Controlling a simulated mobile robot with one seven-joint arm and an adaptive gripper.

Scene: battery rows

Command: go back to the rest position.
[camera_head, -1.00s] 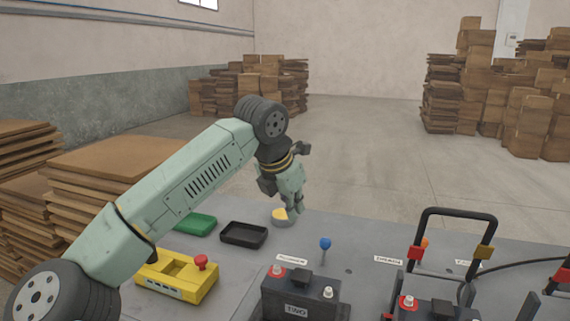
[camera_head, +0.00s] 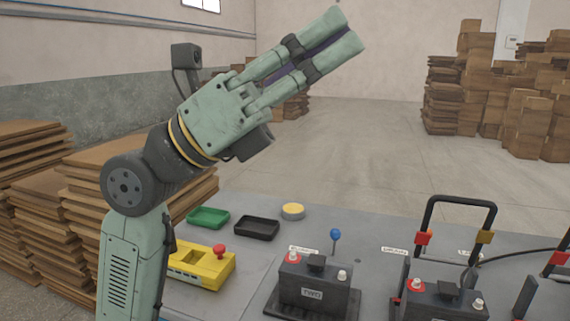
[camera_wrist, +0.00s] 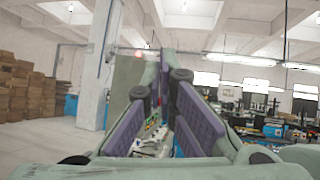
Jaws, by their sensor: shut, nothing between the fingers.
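My gripper (camera_head: 346,33) is raised high above the table in the head view, its fingers pointing up and to the right. Its two pale green fingers lie close together, with nothing seen held between them. In the wrist view the fingers, with purple inner pads, reach away from the camera (camera_wrist: 164,62). My arm stands folded upward at the left of the head view.
The grey table (camera_head: 375,226) holds a green tray (camera_head: 208,217), a black tray (camera_head: 257,228), a yellow-topped round item (camera_head: 293,211), a yellow box with red button (camera_head: 201,267), and batteries (camera_head: 316,285). Stacked boards (camera_head: 35,215) stand at left. Air around the gripper looks clear.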

